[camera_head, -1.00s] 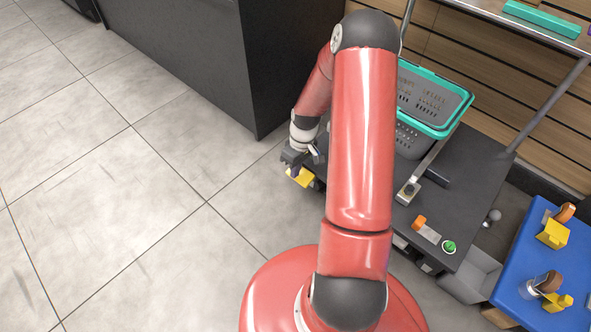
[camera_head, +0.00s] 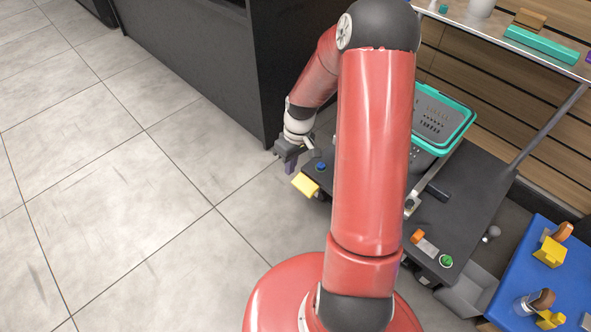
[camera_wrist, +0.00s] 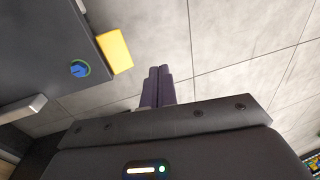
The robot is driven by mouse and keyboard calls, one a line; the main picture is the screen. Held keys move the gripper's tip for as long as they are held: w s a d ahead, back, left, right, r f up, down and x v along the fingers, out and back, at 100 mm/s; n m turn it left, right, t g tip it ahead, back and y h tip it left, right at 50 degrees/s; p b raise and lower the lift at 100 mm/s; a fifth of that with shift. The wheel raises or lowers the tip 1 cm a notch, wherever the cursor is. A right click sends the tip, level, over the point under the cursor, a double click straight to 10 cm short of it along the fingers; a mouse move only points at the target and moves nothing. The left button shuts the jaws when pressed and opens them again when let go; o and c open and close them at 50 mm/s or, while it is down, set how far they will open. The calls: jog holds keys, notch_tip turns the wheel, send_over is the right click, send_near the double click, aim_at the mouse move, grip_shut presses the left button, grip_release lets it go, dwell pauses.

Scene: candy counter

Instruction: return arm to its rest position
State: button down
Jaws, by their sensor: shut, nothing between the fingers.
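My gripper (camera_head: 290,165) hangs at the end of my red arm, beside the left corner of the dark table in the head view. Its fingers point down over the floor. In the wrist view the two dark purple fingers (camera_wrist: 158,84) lie side by side, closed, with nothing between them and only grey floor tiles beyond. My upper arm hides part of the table in the head view.
The dark table (camera_head: 478,190) carries a grey basket with a teal rim (camera_head: 468,112). A yellow block (camera_head: 305,185) sticks out at its left edge near a blue knob (camera_head: 320,166). A dark cabinet (camera_head: 200,60) stands behind. A blue surface (camera_head: 570,262) is at right. Open floor lies left.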

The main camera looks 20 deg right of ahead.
jog(key=shift+s+a+r, duration=0.1)
jog(key=shift+a+r, duration=0.15)
jog(key=shift+r, duration=0.4)
jog(key=s+a+r+m+t+h+p, duration=0.1)
jog(key=s+a+r+p, duration=0.15)
jog(key=r, duration=0.75)
jog(key=s+a+r+t+h+p, duration=0.1)
jog(key=s+r, duration=0.2)
jog(key=r, duration=0.7)
jog(key=s+a+r+m+t+p, duration=0.2)
jog(key=s+a+r+m+t, duration=0.1)
jog(key=s+r, duration=1)
jog(key=shift+s+a+t, duration=0.45)
jog(key=shift+a+t, duration=0.05)
jog(key=shift+t, duration=0.2)
jog(key=shift+d, duration=0.1)
